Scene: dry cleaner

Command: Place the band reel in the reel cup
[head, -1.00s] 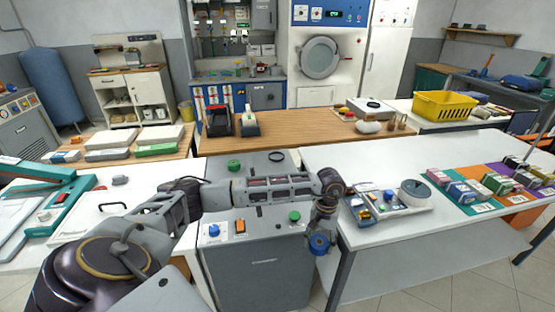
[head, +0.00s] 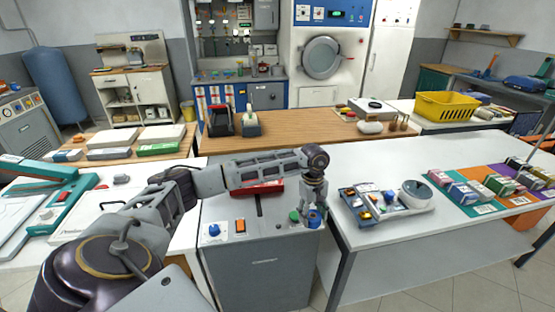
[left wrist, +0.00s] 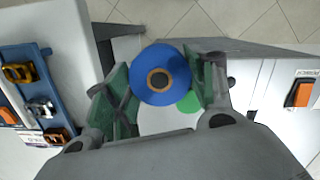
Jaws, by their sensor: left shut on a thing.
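The band reel (head: 314,220) is a blue disc with a brown ring and dark centre hole. My left gripper (head: 313,209) is shut on it near the front right corner of the grey cabinet, beside a green button. In the left wrist view the reel (left wrist: 160,75) sits between the two green-padded fingers (left wrist: 160,88), its flat face toward the camera. On the white table to the right is a tray (head: 405,208) with small parts and a round grey-topped container (head: 415,190). I cannot tell whether that container is the reel cup. My right gripper is not in view.
The grey cabinet (head: 265,270) has a blue knob (head: 214,230) and an orange switch (head: 240,227). The white table (head: 390,160) carries coloured boxes at right, with clear surface behind the tray. A gap separates cabinet and table legs. Teal equipment (head: 65,195) stands at left.

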